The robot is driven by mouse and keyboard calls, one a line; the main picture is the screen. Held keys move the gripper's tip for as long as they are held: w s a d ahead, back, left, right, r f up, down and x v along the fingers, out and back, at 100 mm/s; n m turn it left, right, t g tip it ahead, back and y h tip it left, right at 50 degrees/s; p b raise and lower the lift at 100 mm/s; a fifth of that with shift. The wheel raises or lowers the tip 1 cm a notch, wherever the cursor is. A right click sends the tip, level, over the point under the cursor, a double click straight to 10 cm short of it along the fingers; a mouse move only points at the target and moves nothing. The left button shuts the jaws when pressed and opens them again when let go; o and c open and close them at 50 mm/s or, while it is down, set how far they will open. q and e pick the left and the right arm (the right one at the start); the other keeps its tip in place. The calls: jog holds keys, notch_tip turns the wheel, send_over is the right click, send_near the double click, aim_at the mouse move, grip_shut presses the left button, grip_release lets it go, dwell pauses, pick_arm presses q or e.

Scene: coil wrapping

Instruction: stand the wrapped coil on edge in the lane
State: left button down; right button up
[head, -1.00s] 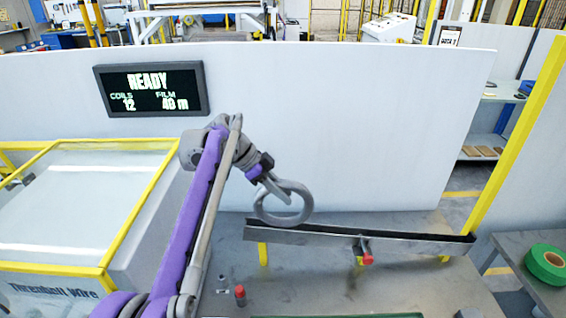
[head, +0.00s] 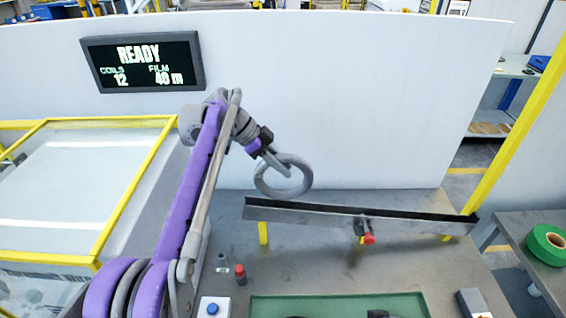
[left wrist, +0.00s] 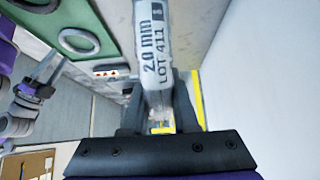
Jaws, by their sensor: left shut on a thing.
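The wrapped coil (head: 284,195) is a grey ring, held upright with its face toward the head camera. My left gripper (head: 279,165) is shut on its upper part. The coil's lower rim is close to the near-left end of the lane (head: 330,217), a long narrow metal trough; I cannot tell whether they touch. In the left wrist view the coil's film (left wrist: 155,45) reads "2.0 mm LOT 411" between my fingers. My right gripper (left wrist: 50,76) shows at the left of that view, its fingers apart and empty. It is outside the head view.
A clamp with a red knob (head: 368,238) sits on the lane's front. A green tray (head: 265,306) lies at the front; the left wrist view shows rings in it (left wrist: 78,41). Green tape (head: 547,244) is on the right table. A white wall (head: 350,100) stands behind the lane.

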aim_at(287, 193)
pick_arm(q)
jog(key=shift+s+f+b, duration=0.15)
jog(key=shift+f+b, duration=0.15)
jog(key=shift+f, duration=0.6)
jog(key=shift+f+b, duration=1.05)
jog(key=shift+f, duration=1.6)
pick_arm(e)
jog(key=shift+s+f, duration=0.3)
jog(key=shift+f, duration=0.65)
jog(key=shift+s+f, duration=0.3)
jog(key=shift+f, duration=0.6)
pick_arm(q)
jog(key=shift+f, duration=0.6)
pick_arm(e)
jog(key=shift+s+f, duration=0.1)
jog(key=shift+f, duration=0.15)
pick_arm(q)
jog(key=c, duration=0.6)
grip_release()
jog(key=p+v, duration=0.1)
jog(key=v, duration=0.9)
jog(key=shift+a+r, duration=0.2)
jog(key=shift+r, duration=0.1)
pick_arm(e)
jog(key=shift+w+r, duration=0.25)
jog(key=shift+r, duration=0.65)
